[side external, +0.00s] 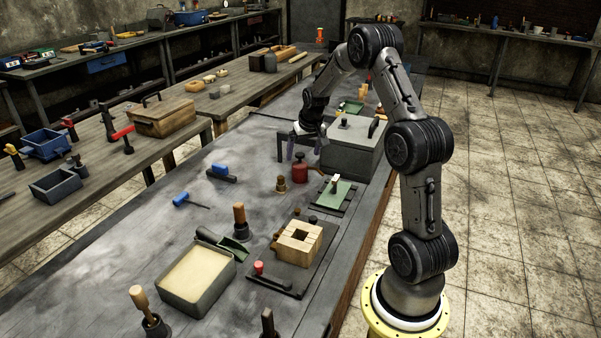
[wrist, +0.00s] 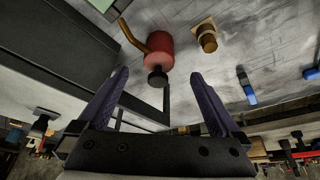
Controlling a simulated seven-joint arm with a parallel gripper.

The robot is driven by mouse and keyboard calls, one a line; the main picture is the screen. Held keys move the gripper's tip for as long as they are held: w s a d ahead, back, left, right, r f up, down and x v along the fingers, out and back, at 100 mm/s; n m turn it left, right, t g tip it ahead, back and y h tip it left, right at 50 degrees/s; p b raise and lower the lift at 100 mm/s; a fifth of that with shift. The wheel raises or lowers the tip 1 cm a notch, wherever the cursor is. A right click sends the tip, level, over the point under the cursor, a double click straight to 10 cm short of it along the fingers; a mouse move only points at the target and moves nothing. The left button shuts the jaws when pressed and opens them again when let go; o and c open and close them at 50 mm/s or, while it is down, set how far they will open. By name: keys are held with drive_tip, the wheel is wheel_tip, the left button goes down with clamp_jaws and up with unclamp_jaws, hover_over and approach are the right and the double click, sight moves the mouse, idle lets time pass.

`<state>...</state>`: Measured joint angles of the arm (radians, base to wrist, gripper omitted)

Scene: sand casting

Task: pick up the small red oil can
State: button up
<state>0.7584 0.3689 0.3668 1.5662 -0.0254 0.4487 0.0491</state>
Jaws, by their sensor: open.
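The small red oil can (side external: 300,173) stands on the grey worktable, left of the grey box and just below my gripper in the side view. In the wrist view the oil can (wrist: 158,50) shows its red body, a brown spout to the upper left and a dark knob near the space between my fingers. My gripper (side external: 305,148) is open and empty, with its purple fingers apart. The wrist view shows both fingers (wrist: 160,76), with the can beyond their tips and not between them.
A grey box (side external: 351,148) stands close to the right of the can. A brass-coloured piece (side external: 281,184) is close to the left, and a green plate (side external: 335,194) lies in front to the right.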

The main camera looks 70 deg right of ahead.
sight(301, 164)
drive_tip(key=x, duration=0.9)
drive_tip(key=shift+d+f, duration=0.15)
drive_tip(key=shift+f, duration=0.1)
drive_tip(key=shift+c, duration=0.3)
drive_tip(key=c, duration=1.4)
drive_tip(key=shift+r, duration=0.1)
clamp_jaws()
